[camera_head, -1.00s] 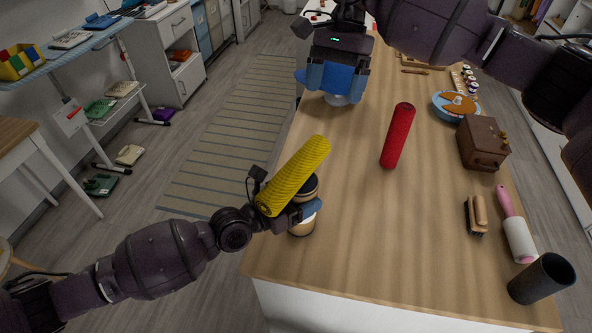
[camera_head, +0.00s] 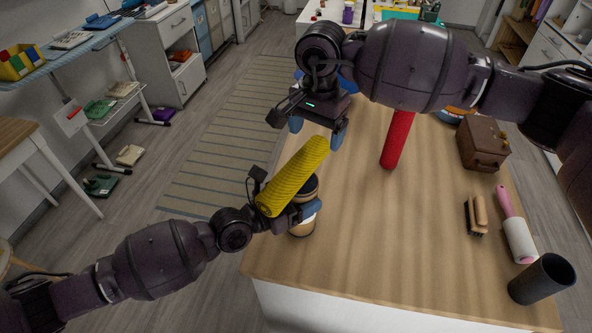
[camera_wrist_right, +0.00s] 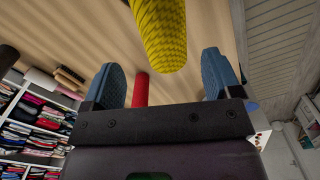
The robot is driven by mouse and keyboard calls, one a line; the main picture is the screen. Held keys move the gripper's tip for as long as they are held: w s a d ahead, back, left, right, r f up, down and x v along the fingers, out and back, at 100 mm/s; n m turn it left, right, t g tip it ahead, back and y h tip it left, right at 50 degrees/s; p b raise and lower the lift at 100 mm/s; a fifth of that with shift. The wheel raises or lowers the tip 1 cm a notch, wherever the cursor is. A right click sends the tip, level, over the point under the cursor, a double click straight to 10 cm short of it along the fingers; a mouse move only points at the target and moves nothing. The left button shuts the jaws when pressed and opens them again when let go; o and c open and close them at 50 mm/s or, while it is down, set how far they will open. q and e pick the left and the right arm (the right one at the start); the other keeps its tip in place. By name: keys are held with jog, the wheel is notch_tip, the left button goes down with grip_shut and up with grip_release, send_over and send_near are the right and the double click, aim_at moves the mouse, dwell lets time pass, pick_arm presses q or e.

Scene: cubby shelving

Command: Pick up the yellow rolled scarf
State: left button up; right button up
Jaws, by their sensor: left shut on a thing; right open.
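The yellow rolled scarf (camera_head: 293,177) is ribbed and slants up to the right over the table's left edge in the head view. My left gripper (camera_head: 290,209) is shut on its lower end. My right gripper (camera_head: 314,134) is open, just above the scarf's upper end. In the right wrist view the scarf (camera_wrist_right: 161,30) comes in from the top, ahead of and between the open blue fingertips (camera_wrist_right: 166,78) of my right gripper. No contact between the right fingers and the scarf shows.
A jar (camera_head: 303,226) is beside my left gripper. A brown box (camera_head: 482,144), a brush (camera_head: 476,215), a lint roller (camera_head: 517,230) and a dark cup (camera_head: 541,279) line the right side.

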aim_at(313, 145)
jog(key=shift+w+a+f, duration=0.1)
jog(key=shift+a+f, duration=0.05)
jog(key=shift+f, duration=1.3)
jog(key=shift+a+f, duration=0.1)
jog(key=shift+f, duration=1.3)
jog(key=c, duration=1.2)
jog(key=shift+o, duration=0.2)
jog(key=shift+r, duration=0.15)
